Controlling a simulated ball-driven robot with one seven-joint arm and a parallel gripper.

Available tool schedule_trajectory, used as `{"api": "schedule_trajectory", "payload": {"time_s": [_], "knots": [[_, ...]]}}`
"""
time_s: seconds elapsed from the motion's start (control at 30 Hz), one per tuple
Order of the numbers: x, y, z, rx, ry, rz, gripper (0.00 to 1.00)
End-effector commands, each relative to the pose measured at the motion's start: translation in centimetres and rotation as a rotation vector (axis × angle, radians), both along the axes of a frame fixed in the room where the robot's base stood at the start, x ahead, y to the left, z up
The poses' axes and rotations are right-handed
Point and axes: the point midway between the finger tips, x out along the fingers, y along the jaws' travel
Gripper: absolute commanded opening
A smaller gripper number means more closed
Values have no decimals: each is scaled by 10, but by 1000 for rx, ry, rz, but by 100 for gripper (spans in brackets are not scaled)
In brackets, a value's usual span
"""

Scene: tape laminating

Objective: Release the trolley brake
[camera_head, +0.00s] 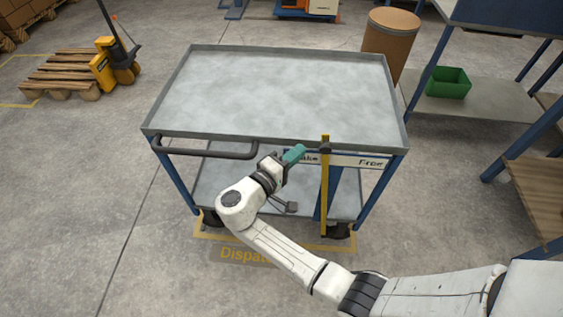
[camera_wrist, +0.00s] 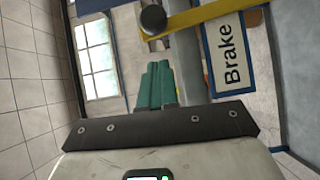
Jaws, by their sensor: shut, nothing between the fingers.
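The trolley (camera_head: 275,90) has a grey tray top, blue legs and a lower shelf. Its yellow brake lever (camera_head: 324,195) stands nearly upright at the front, just right of the word Brake and left of Free on the label plate (camera_head: 345,160). My gripper (camera_head: 295,153) has teal fingers, shut and empty. It is in front of the plate, left of the lever's upper end, and covers part of the word Brake. In the wrist view the shut fingers (camera_wrist: 157,82) point toward a dark round knob (camera_wrist: 152,18) by the yellow bar, with a visible gap. The Brake label (camera_wrist: 230,52) is at right.
A dark push handle (camera_head: 205,153) sticks out at the trolley's front left. A brown drum (camera_head: 390,40) stands behind its right corner, and shelving with a green bin (camera_head: 448,82) is at right. A pallet with a pallet jack (camera_head: 118,60) is at left. Floor left of the trolley is clear.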

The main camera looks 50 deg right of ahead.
Motion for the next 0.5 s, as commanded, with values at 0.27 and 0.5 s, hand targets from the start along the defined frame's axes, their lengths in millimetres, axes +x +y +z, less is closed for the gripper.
{"api": "schedule_trajectory", "payload": {"time_s": [0.27, 0.5], "knots": [[-23, -20, -1, -1, 2, 1, 0], [-25, -23, -2, 0, 2, 2, 0]]}}
